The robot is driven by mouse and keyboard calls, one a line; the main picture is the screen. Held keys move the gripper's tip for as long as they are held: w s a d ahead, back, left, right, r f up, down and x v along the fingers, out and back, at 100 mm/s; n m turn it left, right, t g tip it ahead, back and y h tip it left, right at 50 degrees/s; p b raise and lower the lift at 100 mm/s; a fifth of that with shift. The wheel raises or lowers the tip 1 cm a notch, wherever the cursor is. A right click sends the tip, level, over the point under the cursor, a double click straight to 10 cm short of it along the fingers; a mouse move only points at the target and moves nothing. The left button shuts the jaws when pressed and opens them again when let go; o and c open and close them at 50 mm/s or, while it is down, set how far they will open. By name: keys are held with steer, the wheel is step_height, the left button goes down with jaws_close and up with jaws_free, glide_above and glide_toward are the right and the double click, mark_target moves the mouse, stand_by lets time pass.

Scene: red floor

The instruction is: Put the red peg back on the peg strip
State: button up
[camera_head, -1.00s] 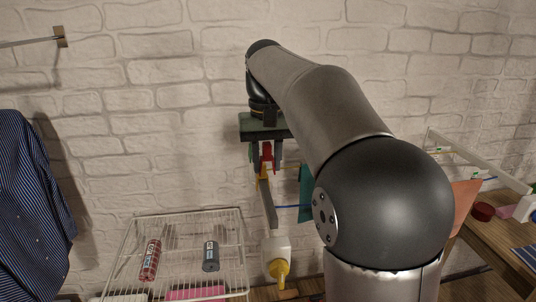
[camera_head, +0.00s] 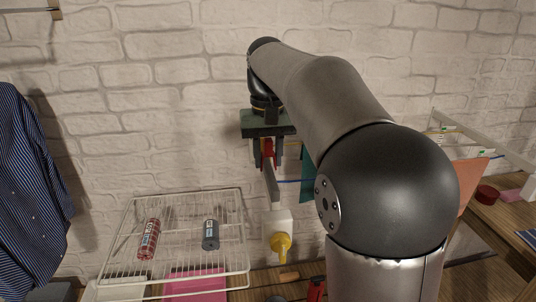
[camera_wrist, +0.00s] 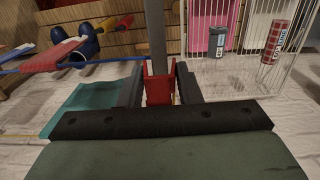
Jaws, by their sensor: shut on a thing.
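My gripper (camera_head: 267,155) is shut on the red peg (camera_head: 267,149), in front of the brick wall. In the wrist view the red peg (camera_wrist: 159,88) sits between both fingers, its open sides pointing away from the palm. A narrow grey bar (camera_head: 272,183) lies right at the peg; it also shows in the wrist view (camera_wrist: 156,35), running away from between the peg's sides. I cannot tell whether the peg grips the bar or only touches it. I cannot tell for sure whether this bar is the peg strip.
A wire rack (camera_head: 187,268) with a red can (camera_head: 149,240) and a grey can (camera_head: 211,233) stands lower left. A yellow-ended white fixture (camera_head: 280,243) is below my gripper. A teal cloth (camera_head: 307,178) hangs from lines to its right. A striped shirt (camera_head: 32,190) hangs far left.

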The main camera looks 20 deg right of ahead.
steer(key=shift+f+b, duration=0.7)
steer(key=shift+f, duration=0.6)
steer(key=o, duration=1)
